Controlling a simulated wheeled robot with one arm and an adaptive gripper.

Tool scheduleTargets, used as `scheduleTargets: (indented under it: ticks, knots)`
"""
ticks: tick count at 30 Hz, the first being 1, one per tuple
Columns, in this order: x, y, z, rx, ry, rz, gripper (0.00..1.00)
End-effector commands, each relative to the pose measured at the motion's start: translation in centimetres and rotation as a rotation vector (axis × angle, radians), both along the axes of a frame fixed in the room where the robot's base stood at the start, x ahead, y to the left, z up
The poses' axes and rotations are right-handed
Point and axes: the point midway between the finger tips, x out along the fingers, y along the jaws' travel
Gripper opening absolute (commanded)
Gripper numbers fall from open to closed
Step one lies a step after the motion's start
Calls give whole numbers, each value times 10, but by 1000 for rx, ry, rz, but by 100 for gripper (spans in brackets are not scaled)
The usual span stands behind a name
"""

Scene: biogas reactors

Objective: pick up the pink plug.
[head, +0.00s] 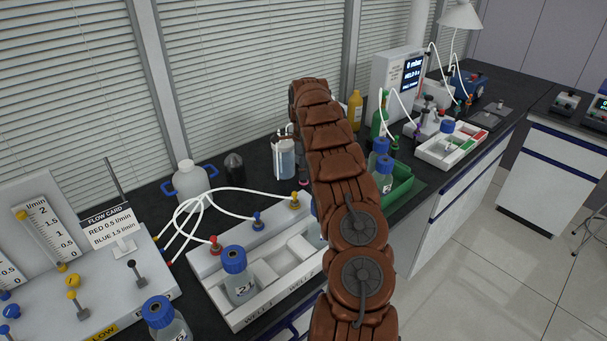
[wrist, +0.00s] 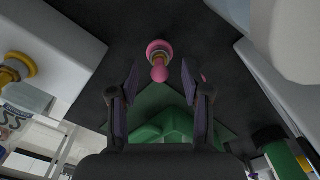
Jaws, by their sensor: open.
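The pink plug (wrist: 159,49) shows in the wrist view, with a wide pink end, a yellowish band and a rounded pink end. It stands over the dark bench top, just beyond and between my fingertips. My gripper (wrist: 160,78) is open, with one finger on each side of the line to the plug and nothing between them. A small pink patch shows behind the right finger; I cannot tell what it is.
A green tray (head: 402,187) with blue-capped bottles stands right of my arm. A white rack (head: 233,318) with tubes and a bottle is at left. A clear bottle (head: 284,160) and a yellow bottle (head: 355,110) stand near the arm. In the wrist view, pale blocks flank both sides.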

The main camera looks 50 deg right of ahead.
Motion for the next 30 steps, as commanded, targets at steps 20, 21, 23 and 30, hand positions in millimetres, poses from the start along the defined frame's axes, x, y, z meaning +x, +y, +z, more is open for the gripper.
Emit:
scheduleTargets:
  ticks: [20,21,23,30]
  knots:
    - [0,1,-11,1,1,1,21]
    - [0,1,-11,1,1,1,17]
    - [0,1,-11,1,1,1,11]
    - [0,1,-11,1,1,1,0]
